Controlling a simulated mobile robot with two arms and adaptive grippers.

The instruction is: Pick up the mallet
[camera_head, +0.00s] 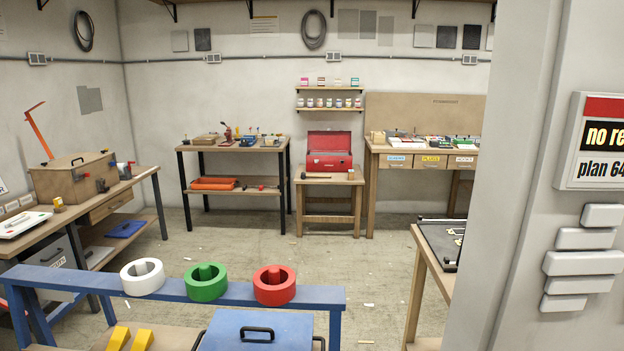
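I cannot pick out a mallet for certain. Another small dark item (304,176) lies on the small wooden table in front of the open red toolbox (329,150). Both are too small to identify. Neither of my grippers is in view.
A blue rail (100,285) with white, green and red rings crosses the near left, beside a blue lidded box (255,332). A wooden workbench (150,172) runs along the left. A grey wall (520,200) blocks the right. The middle floor (250,235) is mostly clear.

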